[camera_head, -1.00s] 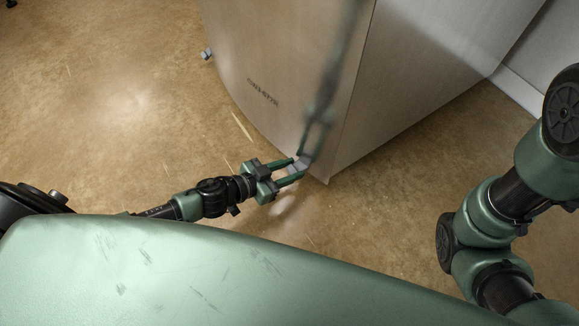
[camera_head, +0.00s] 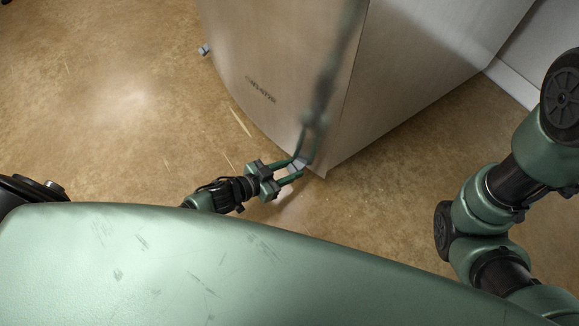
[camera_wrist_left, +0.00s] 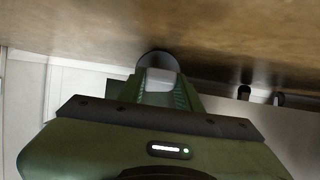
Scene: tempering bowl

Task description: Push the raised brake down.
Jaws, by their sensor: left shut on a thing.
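A small grey brake pedal (camera_head: 297,167) sticks out low at the near bottom corner of the steel machine (camera_head: 285,60). My left gripper (camera_head: 295,172) is at that pedal, its fingers on either side of it and shut on it. In the left wrist view the grey pedal (camera_wrist_left: 160,80) sits between the fingertips, in front of a dark round wheel (camera_wrist_left: 155,59). The fingers partly hide the pedal, and I cannot tell its exact tilt. A second small grey pedal (camera_head: 204,50) shows at the machine's far left bottom edge. My right gripper is out of view.
The brown floor (camera_head: 120,120) is clear left of and in front of the machine. A white baseboard (camera_head: 512,84) and wall are at the right. The machine's front mirrors my left arm as a blurred green streak. My right arm (camera_head: 500,200) is at the right.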

